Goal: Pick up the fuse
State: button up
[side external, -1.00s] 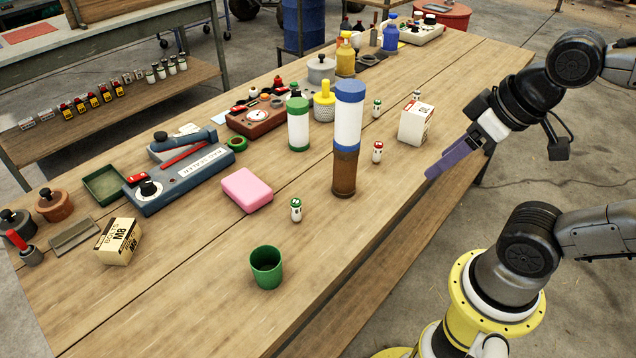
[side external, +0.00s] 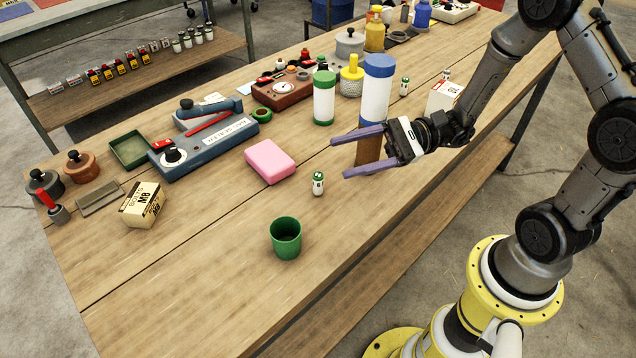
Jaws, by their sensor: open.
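A small white fuse-like cylinder with a green cap (side external: 318,182) stands upright on the bench, between the pink block and the green cup. I cannot tell which is the fuse meant. My gripper (side external: 341,158) is open and empty, its purple fingers pointing left. In the picture its lower fingertip is just above and right of the nearer green-capped piece, apart from it. The gripper covers part of the tall cylinder's brown lower section.
A pink block (side external: 270,161) and an open green cup (side external: 286,238) stand near. The tall blue-topped cylinder (side external: 376,95) is behind my gripper, beside a green-topped one (side external: 324,98). A white box (side external: 443,97) is behind the arm.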

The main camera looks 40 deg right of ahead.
jog(key=w+d+f+m+t+h, duration=0.1)
jog(key=d+f+m+t+h, duration=0.15)
jog(key=f+m, duration=0.25)
jog(key=m+t+h, duration=0.1)
jog(key=m+t, duration=0.2)
jog(key=m, duration=0.1)
send_near(322, 180)
jog(key=shift+a, duration=0.2)
jog(key=shift+w+d+h, duration=0.1)
jog(key=shift+h, duration=0.25)
jog(key=x, duration=0.8)
jog(key=shift+r, duration=0.15)
jog(key=shift+x, duration=2.85)
jog(key=shift+w+d, duration=0.15)
jog(key=shift+d, duration=0.05)
grip_shut()
